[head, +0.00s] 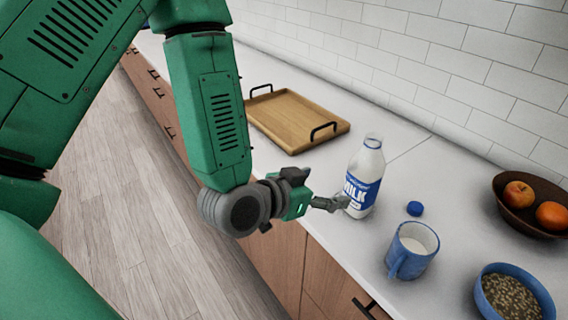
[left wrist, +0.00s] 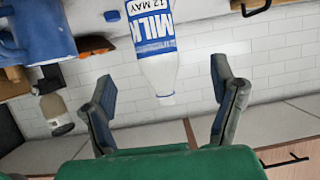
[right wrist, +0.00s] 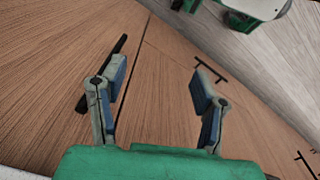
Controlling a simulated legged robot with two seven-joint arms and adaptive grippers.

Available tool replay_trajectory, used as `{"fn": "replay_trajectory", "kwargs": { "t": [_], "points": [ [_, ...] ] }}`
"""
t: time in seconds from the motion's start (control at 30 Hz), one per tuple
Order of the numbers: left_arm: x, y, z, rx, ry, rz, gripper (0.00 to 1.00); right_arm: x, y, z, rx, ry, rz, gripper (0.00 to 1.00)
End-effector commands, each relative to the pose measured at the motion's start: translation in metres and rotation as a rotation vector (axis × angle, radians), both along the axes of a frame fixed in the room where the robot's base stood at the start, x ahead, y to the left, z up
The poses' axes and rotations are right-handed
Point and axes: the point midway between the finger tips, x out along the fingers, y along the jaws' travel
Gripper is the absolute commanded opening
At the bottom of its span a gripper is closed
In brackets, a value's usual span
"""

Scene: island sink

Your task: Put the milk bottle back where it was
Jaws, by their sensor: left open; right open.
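The milk bottle (head: 366,177) stands upright and uncapped on the white counter, white with a blue MILK label. My left gripper (head: 338,204) is at the bottle's left side, low near its base. In the left wrist view the bottle (left wrist: 155,55) shows between the two open fingers of my left gripper (left wrist: 163,95), which look apart from it. The blue cap (head: 415,208) lies on the counter right of the bottle. My right gripper (right wrist: 157,95) is open and empty, facing the wooden cabinet fronts; it does not show in the head view.
A blue mug (head: 411,250) with white liquid stands in front of the bottle, right of it. A blue bowl of cereal (head: 512,293) and a brown fruit bowl (head: 528,212) are farther right. A wooden tray (head: 295,118) with black handles lies behind the bottle. Counter between tray and bottle is clear.

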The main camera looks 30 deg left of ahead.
Motion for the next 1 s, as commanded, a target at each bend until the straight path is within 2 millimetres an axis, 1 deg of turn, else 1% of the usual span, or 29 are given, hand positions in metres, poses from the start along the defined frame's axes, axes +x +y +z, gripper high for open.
{"fn": "replay_trajectory", "kwargs": {
  "t": [0.1, 0.17, 0.23, 0.27, 0.3, 0.37, 0.4, 0.43, 0.47, 0.5, 0.6, 0.7, 0.77, 0.83, 1.0],
  "points": [
    [-0.001, 0.0, -0.001, 0.001, 0.003, 0.0, 0.79, 0.0, 0.0, 0.0, 0.0, 0.0, 0.0, 0.56],
    [-0.004, 0.0, -0.009, 0.005, 0.029, 0.0, 0.79, 0.0, 0.0, 0.0, 0.0, 0.0, 0.0, 0.56],
    [-0.016, 0.003, -0.034, 0.016, 0.11, 0.002, 0.79, 0.0, 0.0, 0.0, 0.0, 0.0, 0.0, 0.56],
    [-0.024, 0.005, -0.05, 0.023, 0.163, 0.005, 0.79, 0.0, 0.0, 0.0, 0.0, 0.0, 0.0, 0.56],
    [-0.038, 0.009, -0.074, 0.033, 0.247, 0.011, 0.79, 0.0, 0.0, 0.0, 0.0, 0.0, 0.0, 0.56],
    [-0.066, 0.018, -0.115, 0.055, 0.394, 0.027, 0.79, 0.0, 0.0, 0.0, 0.0, 0.0, 0.0, 0.56],
    [-0.089, 0.025, -0.141, 0.07, 0.498, 0.042, 0.79, 0.0, 0.0, 0.0, 0.0, 0.0, 0.0, 0.56],
    [-0.106, 0.031, -0.158, 0.083, 0.574, 0.056, 0.79, 0.0, 0.0, 0.0, 0.0, 0.0, 0.0, 0.56],
    [-0.124, 0.037, -0.174, 0.095, 0.649, 0.073, 0.79, 0.0, 0.0, 0.0, 0.0, 0.0, 0.0, 0.56],
    [-0.148, 0.045, -0.193, 0.113, 0.741, 0.094, 0.79, 0.0, 0.0, 0.0, 0.0, 0.0, 0.0, 0.56],
    [-0.201, 0.064, -0.224, 0.156, 0.935, 0.151, 0.79, 0.0, 0.0, 0.0, 0.0, 0.0, 0.0, 0.56],
    [-0.236, 0.076, -0.239, 0.186, 1.056, 0.196, 0.79, 0.0, 0.0, 0.0, 0.0, 0.0, 0.0, 0.56],
    [-0.247, 0.081, -0.243, 0.196, 1.094, 0.211, 0.79, 0.0, 0.0, 0.0, 0.0, 0.0, 0.0, 0.56],
    [-0.253, 0.083, -0.245, 0.201, 1.114, 0.22, 0.79, 0.0, 0.0, 0.0, 0.0, 0.0, 0.0, 0.56],
    [-0.252, 0.082, -0.245, 0.199, 1.113, 0.22, 0.79, 0.0, 0.0, 0.0, 0.0, 0.0, 0.0, 0.56]
  ]
}}
